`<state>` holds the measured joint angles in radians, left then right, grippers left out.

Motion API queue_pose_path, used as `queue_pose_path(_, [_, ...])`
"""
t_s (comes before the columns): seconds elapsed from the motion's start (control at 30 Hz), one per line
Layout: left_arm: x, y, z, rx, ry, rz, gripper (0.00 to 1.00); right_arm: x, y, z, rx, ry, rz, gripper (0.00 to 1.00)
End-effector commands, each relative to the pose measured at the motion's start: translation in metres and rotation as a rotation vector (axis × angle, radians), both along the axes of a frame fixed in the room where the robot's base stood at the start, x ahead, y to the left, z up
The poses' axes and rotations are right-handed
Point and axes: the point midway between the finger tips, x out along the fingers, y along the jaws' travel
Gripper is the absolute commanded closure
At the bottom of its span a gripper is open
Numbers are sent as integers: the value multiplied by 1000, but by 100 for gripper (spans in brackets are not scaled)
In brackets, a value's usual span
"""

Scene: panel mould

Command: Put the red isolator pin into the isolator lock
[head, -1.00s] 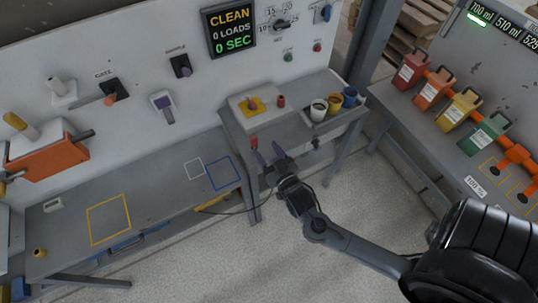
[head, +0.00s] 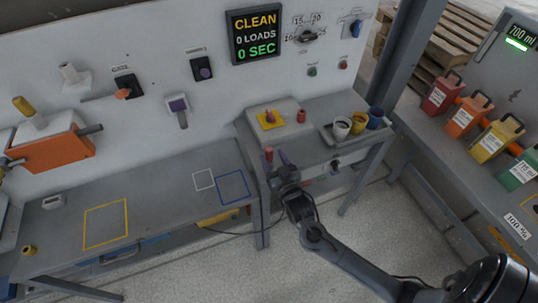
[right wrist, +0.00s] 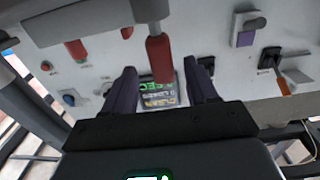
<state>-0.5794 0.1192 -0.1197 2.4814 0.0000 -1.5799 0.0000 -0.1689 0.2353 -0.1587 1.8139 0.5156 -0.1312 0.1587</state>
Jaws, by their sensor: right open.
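A red pin-like handle (head: 268,153) stands upright at the front left edge of the small side table; I take it for the isolator pin. My right gripper (head: 276,162) is open, with its purple fingers close to this handle. In the right wrist view the red handle (right wrist: 160,58), on a grey stem, shows between the two fingers (right wrist: 163,92), with gaps on both sides. A pale box (head: 284,127) behind carries a yellow plate (head: 271,124) with a red knob and a separate red cylinder (head: 301,116). I cannot tell which part is the lock. My left gripper is not in view.
A tray with white, yellow and blue cups (head: 359,125) stands right of the box. The long bench (head: 150,205) at left has clear marked squares. Coloured canisters (head: 463,118) stand on the right bench. A wall with switches and a display (head: 254,34) rises behind.

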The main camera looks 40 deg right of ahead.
Motion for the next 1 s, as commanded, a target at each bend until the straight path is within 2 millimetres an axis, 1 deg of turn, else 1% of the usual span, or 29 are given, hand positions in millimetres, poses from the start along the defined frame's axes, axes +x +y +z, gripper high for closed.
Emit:
queue_pose_path(0.13, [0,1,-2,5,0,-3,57,12,-3,1,-2,-2,0,43])
queue_pose_path(0.3, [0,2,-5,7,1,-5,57,34,-8,2,-3,-1,1,43])
queue_pose_path(0.4, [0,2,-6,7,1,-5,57,43,-11,2,-1,-1,1,43])
queue_pose_path(0.53, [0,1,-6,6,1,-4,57,50,-13,2,-1,-1,1,43])
queue_pose_path(0.77, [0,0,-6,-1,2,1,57,50,-14,2,-1,0,1,43])
queue_pose_path(1.0, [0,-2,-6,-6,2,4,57,50,-14,2,-1,-1,1,79])
